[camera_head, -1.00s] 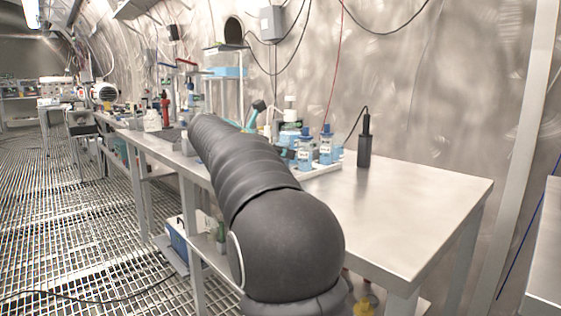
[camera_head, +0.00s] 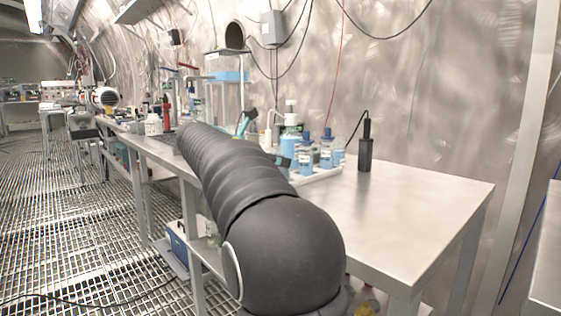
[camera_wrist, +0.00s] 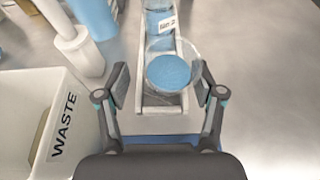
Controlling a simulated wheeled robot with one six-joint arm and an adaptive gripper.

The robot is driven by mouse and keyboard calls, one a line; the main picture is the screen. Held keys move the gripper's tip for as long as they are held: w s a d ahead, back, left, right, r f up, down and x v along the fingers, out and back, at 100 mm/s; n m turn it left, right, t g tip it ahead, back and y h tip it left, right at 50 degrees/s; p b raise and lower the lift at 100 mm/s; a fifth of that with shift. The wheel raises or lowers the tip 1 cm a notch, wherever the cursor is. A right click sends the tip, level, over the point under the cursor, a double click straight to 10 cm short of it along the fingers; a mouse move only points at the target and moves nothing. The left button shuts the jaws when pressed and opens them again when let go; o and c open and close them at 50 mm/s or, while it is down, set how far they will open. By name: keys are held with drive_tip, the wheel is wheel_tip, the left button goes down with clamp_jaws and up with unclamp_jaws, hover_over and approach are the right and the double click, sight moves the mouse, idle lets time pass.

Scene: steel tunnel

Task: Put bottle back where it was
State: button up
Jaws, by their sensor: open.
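In the wrist view my gripper (camera_wrist: 160,80) is open. Its two fingers stand either side of a clear round bottle (camera_wrist: 168,73) with a blue round middle, seen from above. The bottle is at a narrow white tray (camera_wrist: 165,112). Whether the fingers touch it I cannot tell. Another labelled blue bottle (camera_wrist: 160,22) stands behind it in the tray. In the head view, blue-capped bottles (camera_head: 326,155) stand on the white tray (camera_head: 320,175) on the bench. My arm hides most of my gripper there.
A white WASTE bin (camera_wrist: 60,125) is close on the left in the wrist view. A white-topped pump bottle (camera_head: 290,125) stands behind the small bottles. A black upright device (camera_head: 366,150) with a cable is to their right. The bench's right part (camera_head: 420,190) is clear.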

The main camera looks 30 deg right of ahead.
drive_tip(key=p+v, duration=0.1)
drive_tip(key=v, duration=0.8)
drive_tip(key=shift+a, duration=0.1)
drive_tip(key=s+a+f+m+t+y, duration=0.1)
drive_tip(key=s+a+f+m+y, duration=0.6)
drive_tip(key=s+f, duration=0.6)
drive_tip(key=s+a+f+m+t+y, duration=0.2)
drive_tip(key=s+a+f+m+y, duration=0.4)
drive_tip(key=s+a+f+m, duration=0.5)
drive_tip(key=s+f+m, duration=0.1)
drive_tip(key=s+f, duration=0.2)
drive_tip(key=s, duration=0.2)
drive_tip(key=shift+f+m+t+y, duration=0.15)
drive_tip(key=shift+m+t+y, duration=0.15)
drive_tip(key=shift+y, duration=0.1)
drive_tip(key=shift+s, duration=0.15)
wheel_tip(320, 180, up, 4)
drive_tip(key=p, duration=0.4)
